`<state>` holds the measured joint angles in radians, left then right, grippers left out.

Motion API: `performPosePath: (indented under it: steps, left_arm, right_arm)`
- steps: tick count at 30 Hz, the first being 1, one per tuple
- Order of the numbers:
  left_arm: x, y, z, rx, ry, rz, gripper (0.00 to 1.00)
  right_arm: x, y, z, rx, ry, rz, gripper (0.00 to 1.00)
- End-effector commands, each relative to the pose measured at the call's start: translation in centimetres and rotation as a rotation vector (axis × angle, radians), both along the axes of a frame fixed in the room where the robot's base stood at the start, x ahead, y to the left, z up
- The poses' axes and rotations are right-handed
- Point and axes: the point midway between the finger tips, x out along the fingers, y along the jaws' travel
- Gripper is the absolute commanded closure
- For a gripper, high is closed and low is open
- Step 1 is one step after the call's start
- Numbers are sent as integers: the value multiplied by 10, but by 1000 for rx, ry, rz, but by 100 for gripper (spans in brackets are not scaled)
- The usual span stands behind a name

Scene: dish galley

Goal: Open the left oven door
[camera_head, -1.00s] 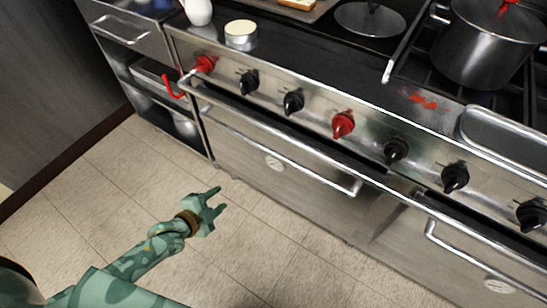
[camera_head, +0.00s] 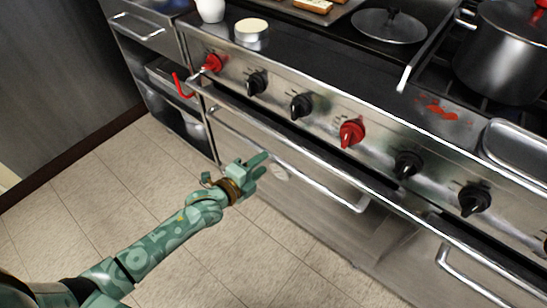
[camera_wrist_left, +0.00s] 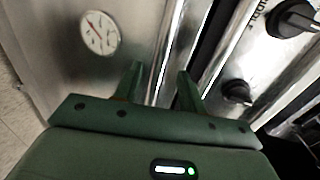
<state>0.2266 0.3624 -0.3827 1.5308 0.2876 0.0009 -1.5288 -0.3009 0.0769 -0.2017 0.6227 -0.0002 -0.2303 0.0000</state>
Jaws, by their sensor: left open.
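The left oven door (camera_head: 314,197) is a closed steel panel below the knob row. Its long bar handle (camera_head: 300,168) runs along its upper part, and a round white dial sits on the panel, partly behind my gripper in the head view. The dial (camera_wrist_left: 100,32) shows whole in the left wrist view. My left gripper (camera_head: 257,166) is open and empty, in front of the door just below the handle. In the left wrist view its two fingers (camera_wrist_left: 160,88) point towards a bright bar between them; I cannot tell whether they reach around it. My right gripper is out of view.
A front rail (camera_head: 330,155) runs above the handle, under red and black knobs (camera_head: 302,106). A second oven handle (camera_head: 470,277) is at lower right. The tiled floor (camera_head: 110,205) is clear.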

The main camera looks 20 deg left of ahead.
Motion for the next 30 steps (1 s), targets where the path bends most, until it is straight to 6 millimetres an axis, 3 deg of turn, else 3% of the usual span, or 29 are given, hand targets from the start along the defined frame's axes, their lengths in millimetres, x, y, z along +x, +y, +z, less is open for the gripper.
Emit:
performPosePath:
  steps: [3, 9, 20, 24, 30]
  left_arm:
    - [24, -9, -11, -1, 4, -1, 59]
    - [47, -17, -13, 0, 2, 0, 59]
    - [52, -19, -11, 0, 1, 0, 59]
    - [52, -19, -11, 0, 1, 0, 98]
    - [50, -18, -11, 0, -1, 0, 100]
  right_arm:
    - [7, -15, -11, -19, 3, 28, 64]
    - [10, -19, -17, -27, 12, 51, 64]
    - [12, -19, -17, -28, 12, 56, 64]
    - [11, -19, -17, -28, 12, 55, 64]
    - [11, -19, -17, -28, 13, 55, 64]
